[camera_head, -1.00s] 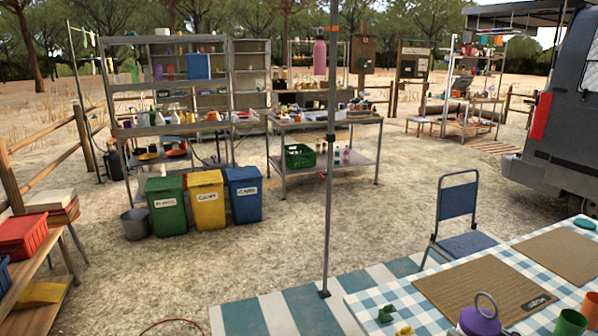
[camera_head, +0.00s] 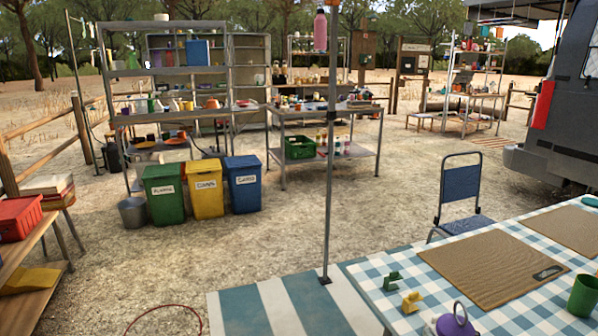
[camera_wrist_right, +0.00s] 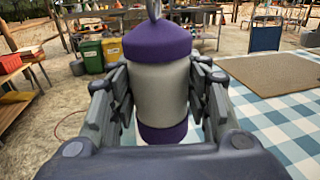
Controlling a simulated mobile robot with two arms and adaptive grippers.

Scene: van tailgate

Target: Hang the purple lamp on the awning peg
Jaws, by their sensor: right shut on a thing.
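The purple lamp (camera_wrist_right: 160,90) has a pale body, purple top and bottom, and a ring on top. It fills the middle of the right wrist view, upright, between the fingers of my right gripper (camera_wrist_right: 162,80), which is shut on it. Its purple top and ring (camera_head: 455,322) also show at the bottom edge of the head view, in front of the table. The grey awning pole (camera_head: 329,180) stands left of the lamp. A pink bottle (camera_head: 320,31) hangs high beside the pole; I cannot make out a bare peg. My left gripper is not in view.
A checked table (camera_head: 380,302) at lower right bears a brown mat (camera_head: 490,265), a green cup (camera_head: 583,296), and green (camera_head: 391,281) and yellow (camera_head: 411,302) small objects. A blue chair (camera_head: 460,190) stands behind it. Open ground lies left of the pole.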

